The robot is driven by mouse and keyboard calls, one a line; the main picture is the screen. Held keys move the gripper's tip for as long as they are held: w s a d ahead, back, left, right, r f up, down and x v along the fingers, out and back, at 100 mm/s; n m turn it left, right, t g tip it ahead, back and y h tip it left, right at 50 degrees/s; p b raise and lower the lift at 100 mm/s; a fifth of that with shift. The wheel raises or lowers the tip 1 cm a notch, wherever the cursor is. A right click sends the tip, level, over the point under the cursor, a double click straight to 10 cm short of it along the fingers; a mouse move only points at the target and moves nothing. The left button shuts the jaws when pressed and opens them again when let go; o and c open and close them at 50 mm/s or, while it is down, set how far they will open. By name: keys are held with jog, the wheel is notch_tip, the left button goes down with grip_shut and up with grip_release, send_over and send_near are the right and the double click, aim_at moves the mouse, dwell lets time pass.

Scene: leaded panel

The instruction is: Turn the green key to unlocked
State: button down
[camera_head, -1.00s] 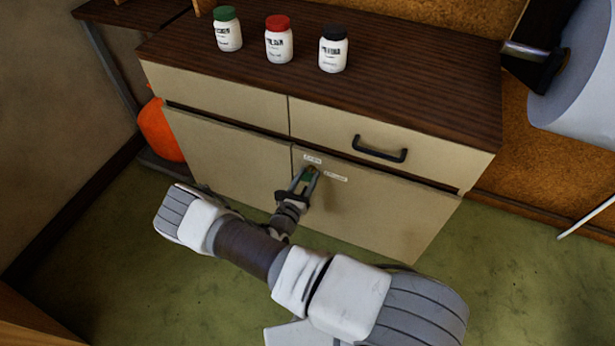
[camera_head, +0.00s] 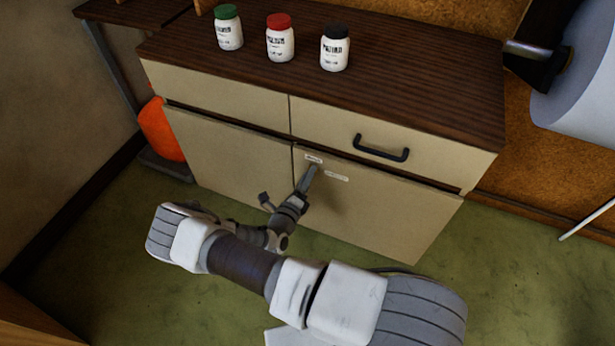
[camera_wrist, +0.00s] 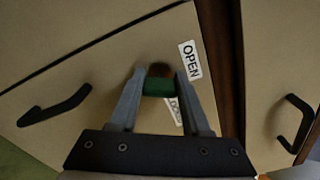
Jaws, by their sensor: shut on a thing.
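The green key (camera_wrist: 158,88) sits at a dark round lock on the cream cabinet door (camera_head: 375,210). My gripper (camera_wrist: 160,80) is shut on the key, one finger on each side of it in the wrist view. In the head view my gripper (camera_head: 312,171) reaches the upper left of the right door, and the key is hidden there. A white OPEN label (camera_wrist: 190,60) is beside the key at upper right in the wrist view. A second label (camera_wrist: 174,110) is partly hidden behind the right finger, its text unclear.
A black handle (camera_head: 381,149) is on the drawer above the door. White bottles with green (camera_head: 229,28), red (camera_head: 280,38) and black (camera_head: 334,49) lids stand on the brown cabinet top (camera_head: 420,90). An orange object (camera_head: 160,130) is left of the cabinet. Green floor is clear in front.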

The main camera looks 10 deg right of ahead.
jog(key=shift+f+n, duration=0.1)
jog(key=shift+n, duration=2.1)
jog(key=shift+c, duration=1.8)
grip_release()
jog(key=p+v, duration=0.3)
jog(key=v, duration=1.4)
jog(key=shift+s, duration=0.2)
jog(key=shift+a, duration=0.1)
